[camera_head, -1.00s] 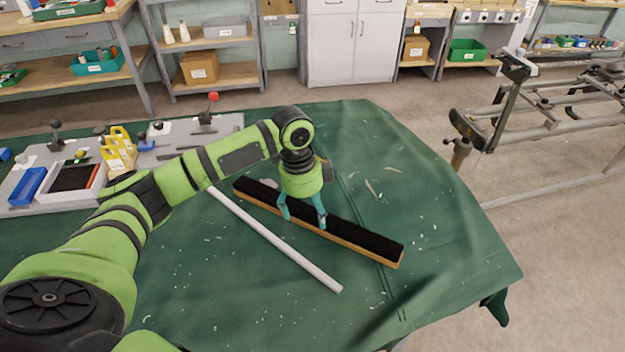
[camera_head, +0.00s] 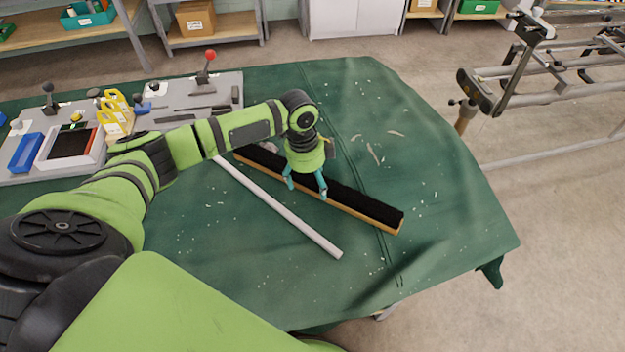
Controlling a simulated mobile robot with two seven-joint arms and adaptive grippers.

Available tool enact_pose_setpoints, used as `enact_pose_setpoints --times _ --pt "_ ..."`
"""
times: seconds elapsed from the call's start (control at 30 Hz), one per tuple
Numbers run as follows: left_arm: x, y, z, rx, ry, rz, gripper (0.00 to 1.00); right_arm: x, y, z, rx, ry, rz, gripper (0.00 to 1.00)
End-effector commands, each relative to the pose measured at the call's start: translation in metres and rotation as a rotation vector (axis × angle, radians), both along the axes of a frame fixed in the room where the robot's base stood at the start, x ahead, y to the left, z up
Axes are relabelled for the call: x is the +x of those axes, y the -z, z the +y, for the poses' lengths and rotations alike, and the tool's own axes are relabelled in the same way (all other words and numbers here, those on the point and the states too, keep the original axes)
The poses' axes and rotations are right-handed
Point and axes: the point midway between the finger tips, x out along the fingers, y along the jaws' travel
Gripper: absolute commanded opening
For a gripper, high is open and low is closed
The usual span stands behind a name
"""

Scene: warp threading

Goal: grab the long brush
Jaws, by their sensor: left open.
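The long brush (camera_head: 365,203) lies diagonally on the green-covered table (camera_head: 440,190), black bristles upward and a tan wooden edge along its near side. My left gripper (camera_head: 306,190) is open and points down at the middle of the brush. Its two teal fingers appear over the brush, and whether they touch it is hard to tell. The gripper and wrist hide part of the brush's middle. My right gripper is not in view.
A pale rod (camera_head: 285,212) lies on the cloth at the near side of the brush. A grey panel (camera_head: 185,98) with a red-knobbed lever, yellow holders (camera_head: 115,115) and a blue bin (camera_head: 26,152) is at the left. The right of the table is mostly clear.

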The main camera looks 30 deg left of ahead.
Motion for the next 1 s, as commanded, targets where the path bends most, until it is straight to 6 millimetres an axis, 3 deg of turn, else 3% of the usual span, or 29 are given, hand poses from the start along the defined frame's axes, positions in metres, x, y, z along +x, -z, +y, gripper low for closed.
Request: enact_pose_setpoints --times 0.1,0.2,0.3,0.73,1.0 --pt "0.0 0.0 0.0 0.0 0.0 0.0 0.8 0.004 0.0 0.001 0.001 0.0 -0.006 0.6" --pt "0.0 0.0 0.0 0.0 0.0 0.0 0.4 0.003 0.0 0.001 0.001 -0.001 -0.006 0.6" --pt "0.0 0.0 0.0 0.0 0.0 0.0 0.08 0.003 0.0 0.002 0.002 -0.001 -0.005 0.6" --pt "0.001 -0.005 0.0 -0.001 0.001 -0.003 0.08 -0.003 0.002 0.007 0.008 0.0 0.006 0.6" --pt "-0.001 -0.044 0.002 -0.001 -0.001 -0.006 0.08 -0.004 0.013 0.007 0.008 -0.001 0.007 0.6"
